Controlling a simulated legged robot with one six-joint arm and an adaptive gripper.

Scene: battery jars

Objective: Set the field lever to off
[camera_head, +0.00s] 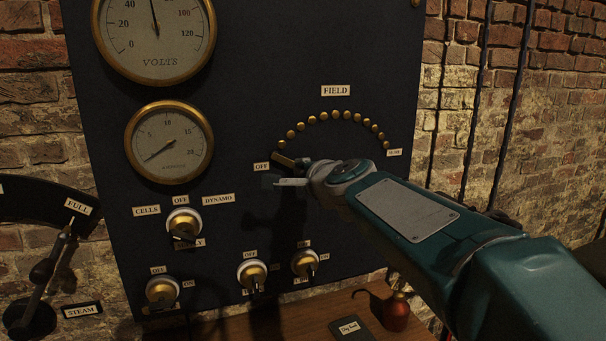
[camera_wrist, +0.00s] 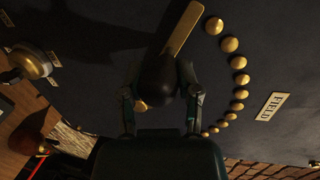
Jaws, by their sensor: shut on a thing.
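The field lever shows in the wrist view as a flat brass arm (camera_wrist: 182,28) with a dark rounded knob (camera_wrist: 158,75). In the head view its brass tip (camera_head: 284,160) points left, close to the OFF label (camera_head: 262,167), at the left end of an arc of brass studs (camera_head: 336,115). My gripper (camera_head: 292,182) is at the lever in the head view and hides much of it. In the wrist view my gripper (camera_wrist: 160,95) has its fingers on both sides of the dark knob, shut on it. The FIELD label (camera_head: 335,91) is above the arc.
The dark panel also carries a volts gauge (camera_head: 155,35), a smaller gauge (camera_head: 169,142) and several brass rotary switches (camera_head: 184,222) below. A wooden ledge (camera_head: 390,325) with a small red-brown container (camera_head: 396,312) lies under the panel. A steam lever (camera_head: 45,270) stands at the left.

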